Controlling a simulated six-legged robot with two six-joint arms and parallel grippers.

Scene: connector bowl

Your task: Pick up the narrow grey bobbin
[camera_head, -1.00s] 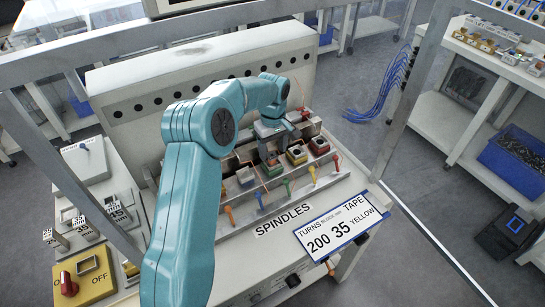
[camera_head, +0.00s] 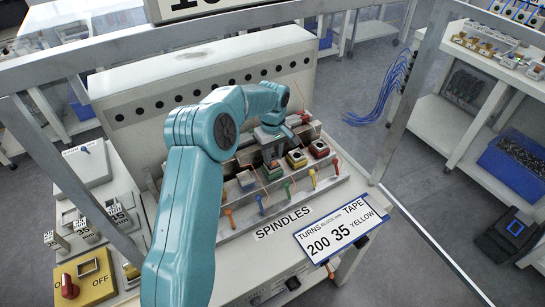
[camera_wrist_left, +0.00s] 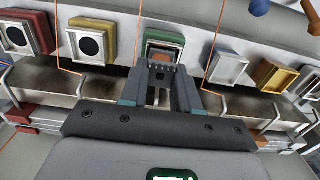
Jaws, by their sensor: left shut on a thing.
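My left gripper (camera_head: 269,158) reaches down over the middle of the row of coloured spindle seats in the head view. In the left wrist view its two fingers (camera_wrist_left: 161,80) are closed on a small grey piece, taken as the narrow grey bobbin (camera_wrist_left: 160,62), at the green seat (camera_wrist_left: 165,39). The fingers hide much of the piece, and I cannot tell whether it is clear of its seat. My right gripper is not in view.
A yellow seat (camera_head: 297,158) and a red seat (camera_head: 319,149) stand to the right, a blue seat (camera_head: 246,180) to the left. Coloured levers line the front. Thin orange wires rise near the gripper. A TURNS/TAPE sign (camera_head: 341,228) lies at the front right.

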